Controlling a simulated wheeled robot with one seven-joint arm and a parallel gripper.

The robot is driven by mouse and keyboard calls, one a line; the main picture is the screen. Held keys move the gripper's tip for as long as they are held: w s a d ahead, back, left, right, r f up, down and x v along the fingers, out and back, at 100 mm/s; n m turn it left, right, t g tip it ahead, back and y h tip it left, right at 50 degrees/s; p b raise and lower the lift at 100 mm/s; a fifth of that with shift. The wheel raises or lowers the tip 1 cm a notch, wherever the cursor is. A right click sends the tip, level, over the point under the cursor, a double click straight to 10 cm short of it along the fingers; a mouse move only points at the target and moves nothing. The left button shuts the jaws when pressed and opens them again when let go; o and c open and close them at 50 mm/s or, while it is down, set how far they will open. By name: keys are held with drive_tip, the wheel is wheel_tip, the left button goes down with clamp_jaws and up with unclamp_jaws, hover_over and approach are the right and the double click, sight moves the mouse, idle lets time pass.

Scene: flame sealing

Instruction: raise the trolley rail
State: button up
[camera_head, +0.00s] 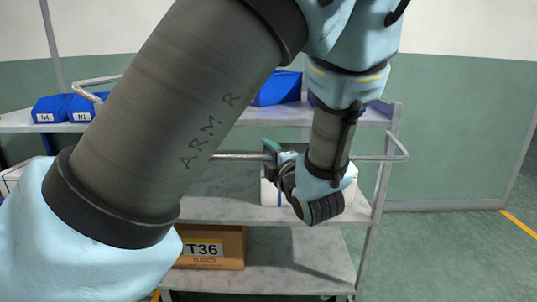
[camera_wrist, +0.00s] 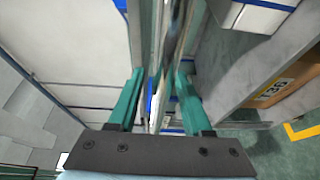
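The trolley rail (camera_head: 238,156) is a thin silver bar running across the front of a grey shelved trolley (camera_head: 384,165). It bends around at the right end, and my arm hides part of it. In the wrist view, the two green fingers of my gripper (camera_wrist: 157,95) stand apart. A shiny bar, apparently the rail (camera_wrist: 174,35), runs lengthwise between and beyond them. I cannot tell whether either finger touches it.
Blue bins (camera_head: 52,109) stand on the top shelf. A white box (camera_head: 268,193) sits on the middle shelf behind my gripper. A brown carton marked T36 (camera_head: 215,264) is on the bottom shelf. The green floor (camera_head: 440,250) to the right is clear.

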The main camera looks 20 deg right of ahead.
clamp_jaws()
idle(1.3)
